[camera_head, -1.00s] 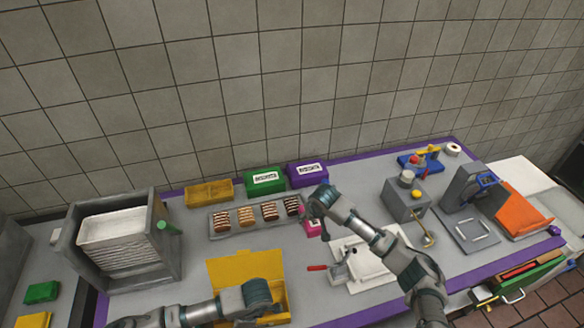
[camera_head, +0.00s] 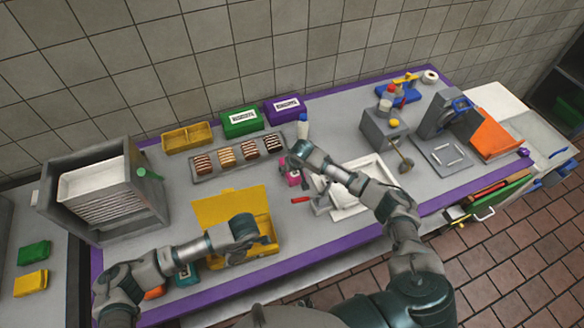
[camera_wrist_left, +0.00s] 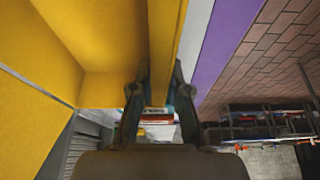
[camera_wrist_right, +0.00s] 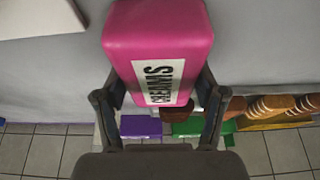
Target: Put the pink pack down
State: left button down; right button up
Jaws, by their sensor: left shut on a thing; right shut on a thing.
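The pink pack (camera_wrist_right: 158,40), labelled CREAMS, is between the fingers of my right gripper (camera_wrist_right: 160,85), which is shut on it. In the head view the pack (camera_head: 293,179) shows just below that gripper, right of the tray of slices. Whether it touches the table I cannot tell. My left gripper (camera_wrist_left: 160,70) is shut on the wall of the yellow box (camera_wrist_left: 165,35). In the head view this box stands with its yellow lid (camera_head: 222,204) up at the front of the table, partly hidden by my left gripper (camera_head: 245,232).
The grey tray (camera_head: 208,175) of slices lies behind the yellow box. Green (camera_head: 242,122) and purple (camera_head: 284,109) boxes and a small bottle (camera_head: 303,125) stand behind. A white tray (camera_head: 350,190) lies right of the pack. A grey rack (camera_head: 148,190) stands left.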

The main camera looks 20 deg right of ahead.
jog(key=o, duration=1.3)
jog(key=v, duration=1.1)
jog(key=shift+o, duration=0.4)
jog(key=shift+s+r, duration=0.1)
jog(key=shift+r, duration=0.3)
jog(key=x, duration=0.6)
jog(key=shift+w+d, duration=0.1)
jog(key=shift+w, duration=0.3)
jog(key=shift+s+x, duration=0.2)
jog(key=shift+x, duration=1.2)
jog(key=shift+s+x, duration=0.15)
jog(key=shift+x, duration=1.25)
